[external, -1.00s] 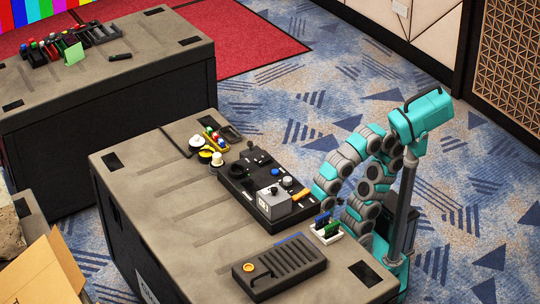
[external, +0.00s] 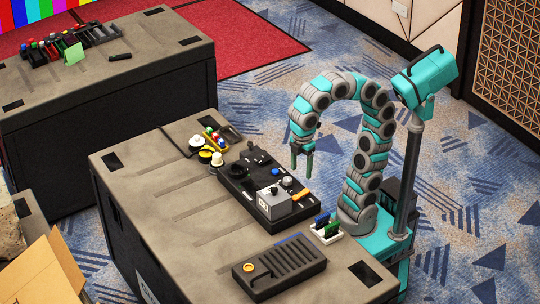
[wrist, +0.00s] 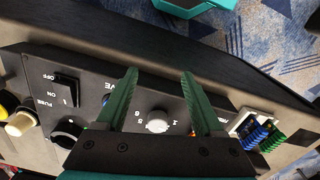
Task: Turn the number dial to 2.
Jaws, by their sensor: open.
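The black control panel (external: 236,190) lies on the near case in the external view. In the wrist view a pale round dial (wrist: 157,122) on the panel has small numbers around it and shows between my fingers. Its exact setting is too small to read. My gripper (wrist: 160,74) is open and empty, its two green fingers above the panel and either side of the dial in the picture. In the external view my gripper (external: 302,172) hangs pointing down near the panel's right edge, apart from it.
An OFF/I rocker switch (wrist: 66,88) and a black fuse knob (wrist: 67,133) sit left of the dial. A grey box (external: 275,203) stands on the panel's front part. A white holder (external: 326,233) with blue and green pieces stands at the right.

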